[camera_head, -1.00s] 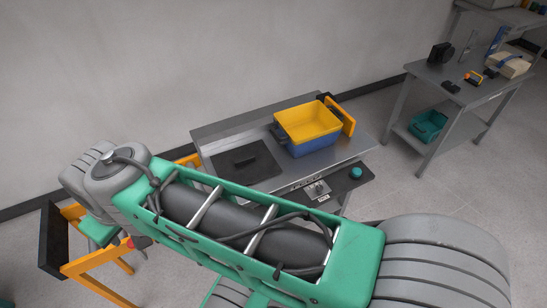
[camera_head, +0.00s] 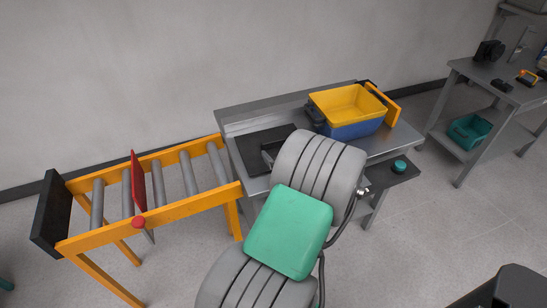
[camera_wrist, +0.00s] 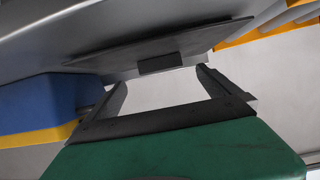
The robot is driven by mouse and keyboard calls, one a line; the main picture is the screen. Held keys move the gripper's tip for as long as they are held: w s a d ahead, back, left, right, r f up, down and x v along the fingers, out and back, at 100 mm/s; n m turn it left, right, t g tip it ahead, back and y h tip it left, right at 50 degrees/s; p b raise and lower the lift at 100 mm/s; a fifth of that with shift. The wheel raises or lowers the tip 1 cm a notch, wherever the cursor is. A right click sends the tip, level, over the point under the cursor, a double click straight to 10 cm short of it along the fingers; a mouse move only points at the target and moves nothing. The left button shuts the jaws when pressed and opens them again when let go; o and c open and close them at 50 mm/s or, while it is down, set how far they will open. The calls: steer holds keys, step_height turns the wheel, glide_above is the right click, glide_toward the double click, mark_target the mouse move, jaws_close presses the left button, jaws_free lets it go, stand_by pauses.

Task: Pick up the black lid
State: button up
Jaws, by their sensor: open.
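The black lid (camera_head: 256,142) is a thin flat dark plate lying on the left part of the grey metal table (camera_head: 240,117). My arm covers part of it in the head view. In the wrist view the lid (camera_wrist: 175,46) shows above the fingers, with a small dark block-like handle (camera_wrist: 160,64) at its near side. My gripper (camera_wrist: 162,78) is open and empty. Its two fingers point toward the lid, with the handle in line with the gap between them. I cannot tell the exact distance; no contact is visible.
A yellow and blue bin (camera_head: 352,128) stands right of the lid; it also shows at the left in the wrist view (camera_wrist: 35,103). An orange roller conveyor (camera_head: 165,218) with a red plate (camera_head: 138,180) adjoins the table's left. A teal button (camera_head: 399,166) sits at the front right.

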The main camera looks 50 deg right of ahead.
mark_target(274, 142)
steer(key=shift+w+d+f, duration=0.15)
steer(key=shift+d+f, duration=0.1)
steer(key=shift+d, duration=0.15)
steer(key=x, duration=0.7)
steer(key=shift+w+a+r+p, duration=0.1)
steer(key=shift+a+p, duration=0.15)
steer(key=shift+p, duration=0.15)
steer(key=c, duration=1.4)
steer(key=shift+r, duration=0.1)
steer(key=shift+c, duration=0.3)
steer(key=shift+r, duration=0.15)
